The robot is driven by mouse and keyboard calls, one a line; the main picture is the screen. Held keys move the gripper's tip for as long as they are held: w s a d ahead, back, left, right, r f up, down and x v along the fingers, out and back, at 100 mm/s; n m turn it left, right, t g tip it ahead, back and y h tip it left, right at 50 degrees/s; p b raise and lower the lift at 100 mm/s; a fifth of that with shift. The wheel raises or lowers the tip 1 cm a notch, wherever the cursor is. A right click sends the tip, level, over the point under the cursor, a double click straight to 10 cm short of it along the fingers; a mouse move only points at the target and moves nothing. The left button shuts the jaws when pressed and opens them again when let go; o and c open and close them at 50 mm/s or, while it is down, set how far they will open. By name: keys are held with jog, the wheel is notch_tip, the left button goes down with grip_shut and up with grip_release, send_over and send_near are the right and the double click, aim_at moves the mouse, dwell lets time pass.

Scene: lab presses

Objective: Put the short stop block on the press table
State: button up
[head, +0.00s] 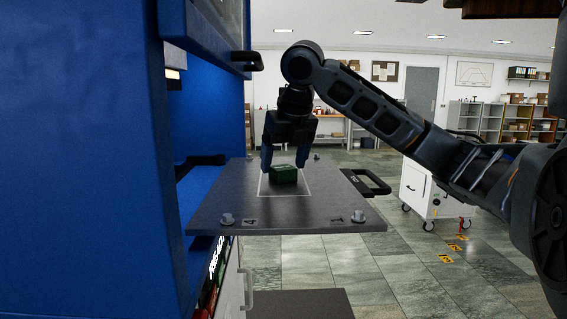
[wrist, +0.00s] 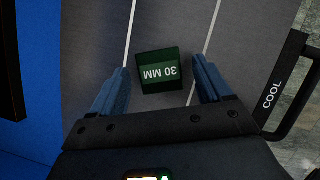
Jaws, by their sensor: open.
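A small dark green block (head: 283,174) rests on the grey press table (head: 220,200), within the white outlined area. In the wrist view the block (wrist: 161,71) shows a label reading "30 MM", upside down. My gripper (head: 285,165) points down at the block from above. In the wrist view its two blue fingers (wrist: 163,85) are apart, one on each side of the block, with a gap to each side. The gripper is open and holds nothing. Whether the fingertips reach down to the table is hard to tell.
The blue press frame (head: 90,150) stands close on the left. The table plate has bolts at its corners and a black handle (head: 366,182) on its right, marked "COOL" in the wrist view. A white wheeled cabinet (head: 432,192) stands on the floor beyond.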

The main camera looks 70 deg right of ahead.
jog(key=v, duration=1.1)
